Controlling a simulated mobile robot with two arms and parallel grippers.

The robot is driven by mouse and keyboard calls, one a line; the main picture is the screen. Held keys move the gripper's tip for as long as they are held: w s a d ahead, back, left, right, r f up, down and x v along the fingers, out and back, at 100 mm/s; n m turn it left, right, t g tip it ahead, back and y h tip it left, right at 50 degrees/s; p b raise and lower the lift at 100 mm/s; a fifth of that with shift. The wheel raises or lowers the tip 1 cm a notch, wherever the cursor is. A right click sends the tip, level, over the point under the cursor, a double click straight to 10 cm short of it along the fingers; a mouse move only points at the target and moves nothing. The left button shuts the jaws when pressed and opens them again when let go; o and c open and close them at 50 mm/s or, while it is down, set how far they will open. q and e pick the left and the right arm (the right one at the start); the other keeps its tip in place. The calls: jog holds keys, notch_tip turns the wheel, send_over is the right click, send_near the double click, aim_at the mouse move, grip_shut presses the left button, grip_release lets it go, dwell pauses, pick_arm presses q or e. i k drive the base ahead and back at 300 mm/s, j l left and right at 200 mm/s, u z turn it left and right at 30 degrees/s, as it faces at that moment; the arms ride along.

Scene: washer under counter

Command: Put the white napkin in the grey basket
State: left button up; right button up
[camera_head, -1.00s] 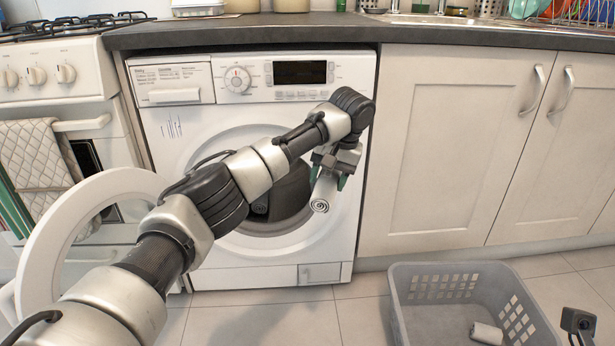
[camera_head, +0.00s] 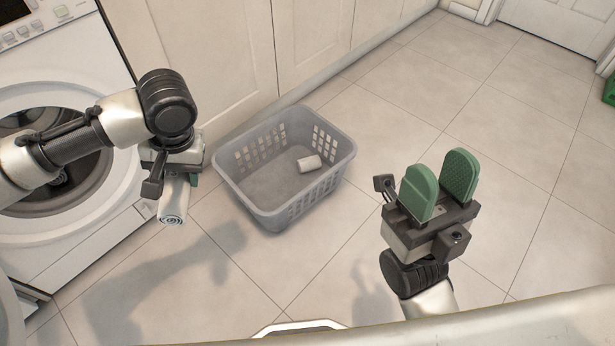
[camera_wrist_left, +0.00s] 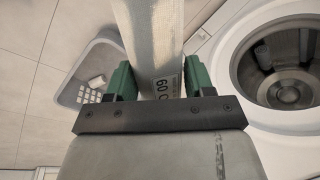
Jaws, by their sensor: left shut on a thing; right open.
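A rolled white napkin (camera_head: 172,206) is held in my left gripper (camera_head: 182,180), to the left of the basket and in front of the washer. In the left wrist view the roll (camera_wrist_left: 152,40) lies between the two green fingers (camera_wrist_left: 155,82), which are shut on it. The grey basket (camera_head: 272,214) stands on the floor. A second small white roll (camera_head: 310,163) lies inside it, and also shows in the left wrist view (camera_wrist_left: 96,80). My right gripper (camera_head: 440,182) is open and empty, to the right of the basket, with its green fingers pointing up.
The washer (camera_head: 100,235) stands at the left with its drum open; something light lies inside the drum. White cupboards (camera_head: 220,60) run behind the basket.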

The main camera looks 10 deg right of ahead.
aim_at(288, 183)
jog(key=i+j+z, duration=0.15)
jog(key=z, duration=0.3)
jog(key=i+j+z, duration=0.2)
jog(key=z, duration=0.25)
jog(key=i+j+z, duration=0.1)
jog(key=j+z, duration=0.2)
jog(key=z, duration=0.15)
jog(key=i+j, duration=0.1)
jog(key=j, duration=0.45)
jog(key=i, duration=0.05)
